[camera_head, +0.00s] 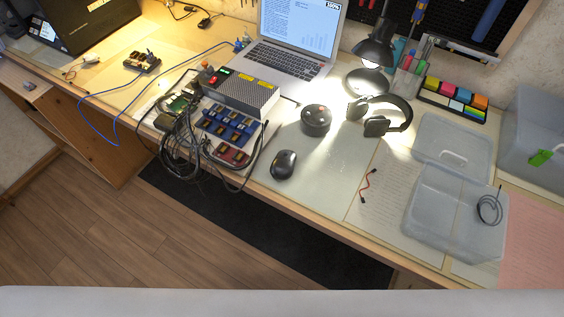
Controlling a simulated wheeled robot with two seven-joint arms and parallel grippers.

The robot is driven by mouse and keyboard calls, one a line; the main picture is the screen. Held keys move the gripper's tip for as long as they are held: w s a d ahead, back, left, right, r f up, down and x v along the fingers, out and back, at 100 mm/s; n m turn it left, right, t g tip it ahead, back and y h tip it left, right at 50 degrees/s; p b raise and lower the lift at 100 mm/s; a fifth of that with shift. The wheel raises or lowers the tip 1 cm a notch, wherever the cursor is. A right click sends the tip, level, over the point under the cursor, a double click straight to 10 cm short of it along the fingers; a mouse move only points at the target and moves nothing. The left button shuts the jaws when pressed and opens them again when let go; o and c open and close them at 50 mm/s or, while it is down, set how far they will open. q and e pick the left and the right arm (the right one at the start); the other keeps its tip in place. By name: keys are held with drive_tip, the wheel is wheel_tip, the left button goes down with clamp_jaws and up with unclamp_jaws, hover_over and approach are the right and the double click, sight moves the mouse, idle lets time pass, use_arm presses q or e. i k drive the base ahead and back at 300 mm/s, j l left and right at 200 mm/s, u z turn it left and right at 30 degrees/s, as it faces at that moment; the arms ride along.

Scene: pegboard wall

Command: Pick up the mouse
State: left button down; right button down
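A dark computer mouse (284,164) lies on the pale mat near the front edge of the desk, about the middle of the view. Nothing covers it. Neither of my grippers shows in the head view, so I see no contact with the mouse.
Left of the mouse are tangled black cables (182,140) and a relay board (228,124). Behind it is a round black device (316,120); further back are a laptop (298,38), lamp (374,52) and headphones (384,116). A clear plastic box (440,218) stands right. The mat around the mouse is mostly free.

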sight(281, 168)
drive_tip(key=k+l+z, duration=0.1)
drive_tip(key=l, duration=0.55)
drive_tip(key=l+z, duration=0.1)
drive_tip(key=l, duration=0.55)
